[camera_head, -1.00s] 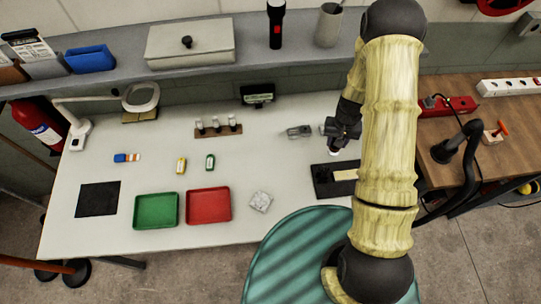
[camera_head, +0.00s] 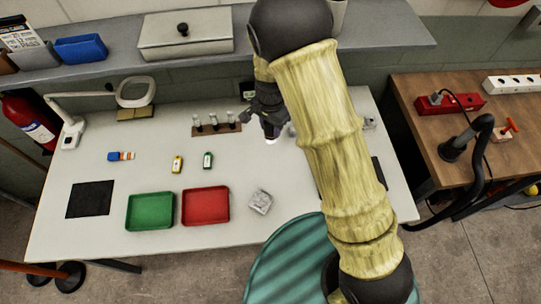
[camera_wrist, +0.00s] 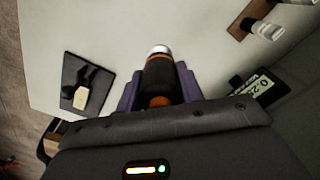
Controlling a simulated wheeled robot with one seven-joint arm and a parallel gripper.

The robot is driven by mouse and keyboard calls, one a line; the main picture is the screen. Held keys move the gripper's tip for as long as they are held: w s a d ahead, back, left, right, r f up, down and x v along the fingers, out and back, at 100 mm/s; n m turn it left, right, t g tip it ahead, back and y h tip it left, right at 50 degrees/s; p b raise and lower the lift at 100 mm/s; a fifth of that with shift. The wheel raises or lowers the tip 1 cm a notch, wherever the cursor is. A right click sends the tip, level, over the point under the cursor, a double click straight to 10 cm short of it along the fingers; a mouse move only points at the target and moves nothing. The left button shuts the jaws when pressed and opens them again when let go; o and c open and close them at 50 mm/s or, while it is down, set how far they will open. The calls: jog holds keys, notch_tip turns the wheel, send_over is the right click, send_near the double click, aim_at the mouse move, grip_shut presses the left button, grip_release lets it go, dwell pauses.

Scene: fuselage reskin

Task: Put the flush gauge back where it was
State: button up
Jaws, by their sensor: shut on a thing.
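My gripper (camera_head: 270,132) is shut on a dark cylindrical tool with orange bands and a silver tip, which I take to be the flush gauge (camera_wrist: 160,78). In the wrist view the tool lies between the purple fingers (camera_wrist: 160,90), tip pointing away. In the head view the tool's pale tip (camera_head: 271,141) points down above the bench, right of the wooden rack (camera_head: 216,130). The rack holds several pale-topped pieces; its end also shows in the wrist view (camera_wrist: 238,26). A black tray (camera_wrist: 72,62) with a pale block shows at left there; my arm mostly hides it in the head view.
A green tray (camera_head: 150,212), a red tray (camera_head: 205,206) and a crumpled silvery piece (camera_head: 260,201) are near the bench's front. A small display (camera_wrist: 265,92) is close to my gripper on the right in the wrist view. The bench (camera_head: 130,185) has clear room at centre left.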

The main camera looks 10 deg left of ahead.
aim_at(270, 137)
jog(key=shift+f+p, duration=0.6)
jog(key=shift+f, duration=2.3)
jog(key=shift+w+f+p, duration=0.1)
jog(key=shift+f+p, duration=0.4)
jog(key=shift+f, duration=1.6)
jog(key=shift+f, duration=0.1)
jog(key=o, duration=1)
